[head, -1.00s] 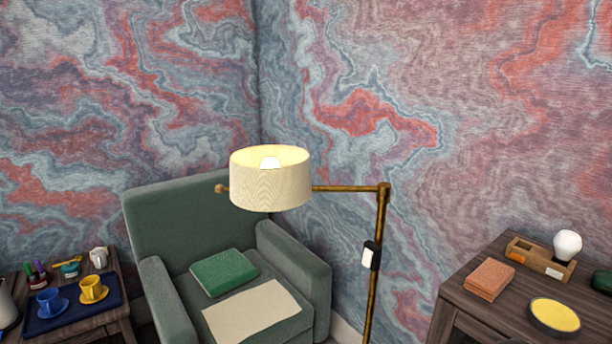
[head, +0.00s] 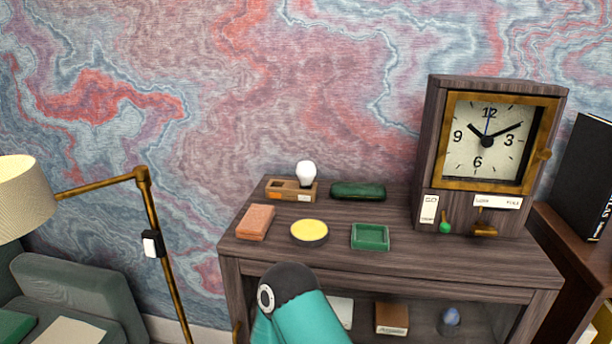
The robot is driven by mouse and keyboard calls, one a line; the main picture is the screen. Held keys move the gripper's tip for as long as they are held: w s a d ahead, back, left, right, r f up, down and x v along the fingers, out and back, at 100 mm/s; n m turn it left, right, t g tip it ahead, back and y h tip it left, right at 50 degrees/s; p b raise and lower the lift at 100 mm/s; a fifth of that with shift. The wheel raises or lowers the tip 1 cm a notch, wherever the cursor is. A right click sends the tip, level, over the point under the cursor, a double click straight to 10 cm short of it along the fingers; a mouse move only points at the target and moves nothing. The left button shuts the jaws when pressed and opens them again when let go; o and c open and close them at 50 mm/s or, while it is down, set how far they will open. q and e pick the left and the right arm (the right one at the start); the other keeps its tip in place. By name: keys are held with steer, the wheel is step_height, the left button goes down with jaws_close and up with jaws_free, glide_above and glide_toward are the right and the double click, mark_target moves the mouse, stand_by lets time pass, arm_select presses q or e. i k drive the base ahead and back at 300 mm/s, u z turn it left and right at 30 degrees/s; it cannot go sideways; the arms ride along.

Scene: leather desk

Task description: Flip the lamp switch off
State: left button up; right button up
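The floor lamp has a cream drum shade (head: 22,198) at the left edge, partly cut off, on a brass arm and pole (head: 165,275). The lamp switch (head: 152,244) is a white rocker in a black housing on the pole, below the bend. I cannot tell the rocker's position. The bulb is out of frame now. A teal and black link of one of my arms shows at the bottom middle, in front of the wooden cabinet. Neither gripper is in view.
The wooden cabinet (head: 400,265) stands right of the lamp, bearing a clock (head: 487,145), a white bulb in a wooden tray (head: 291,191), a yellow round dish (head: 309,231), a green tray (head: 370,237) and an orange block (head: 255,222). A green armchair (head: 75,290) is lower left.

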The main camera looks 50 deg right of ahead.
mark_target(149, 246)
steer(key=u, duration=0.05)
steer(key=i, duration=0.95)
steer(key=u, duration=0.2)
